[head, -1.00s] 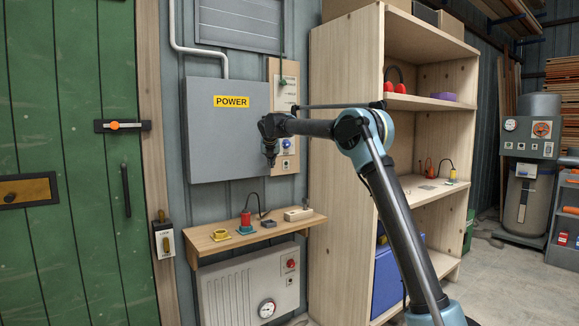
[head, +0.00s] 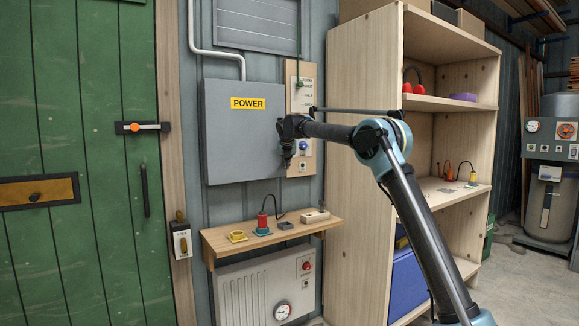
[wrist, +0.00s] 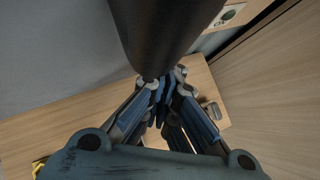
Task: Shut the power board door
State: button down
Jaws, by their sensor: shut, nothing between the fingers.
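The power board door (head: 240,135) is a flat grey panel with a yellow POWER label (head: 248,103), on the wall left of centre in the head view. Its front faces me and it looks shut or nearly shut. I cannot tell whether a small gap remains. My gripper (head: 288,160) is at the door's right edge, in front of it, with its fingers pointing down. It hides part of that edge, and I cannot tell whether it touches the door. In the wrist view the fingers (wrist: 162,100) are together and empty.
A narrow wooden shelf (head: 222,242) with a red plug (head: 262,219) and small parts is below the door. A switch board (head: 305,75) is to its right. A tall wooden shelf unit (head: 355,220) stands close to my arm. Open floor (head: 505,285) lies at the right.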

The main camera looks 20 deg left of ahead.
jog(key=s+d+r, duration=0.7)
jog(key=d, duration=0.2)
jog(key=s+d+f+m+g+h, duration=0.15)
jog(key=s+d+m, duration=0.3)
jog(key=d, duration=0.55)
jog(key=s+d+f+m, duration=0.35)
jog(key=d+m, duration=0.25)
jog(key=d, duration=0.5)
jog(key=s+d+f+m+g+h, duration=0.1)
jog(key=s+d+m, duration=0.4)
jog(key=d, duration=0.5)
jog(key=s+d+f+m+g, duration=0.1)
jog(key=s+d+f+m, duration=0.65)
jog(key=s+d, duration=0.35)
jog(key=s+d+f+m+g, duration=0.1)
jog(key=s+d+f+m, duration=0.7)
jog(key=s, duration=0.4)
jog(key=s+d+f+m+g, duration=0.1)
jog(key=s+f+m, duration=0.3)
jog(key=s+f, duration=0.4)
jog(key=s+d+f+m, duration=0.3)
jog(key=s+f+m, duration=0.2)
jog(key=s+f, duration=0.3)
jog(key=shift+s+d+f+g, duration=0.25)
jog(key=shift+s+f+g, duration=0.1)
jog(key=shift+f, duration=0.25)
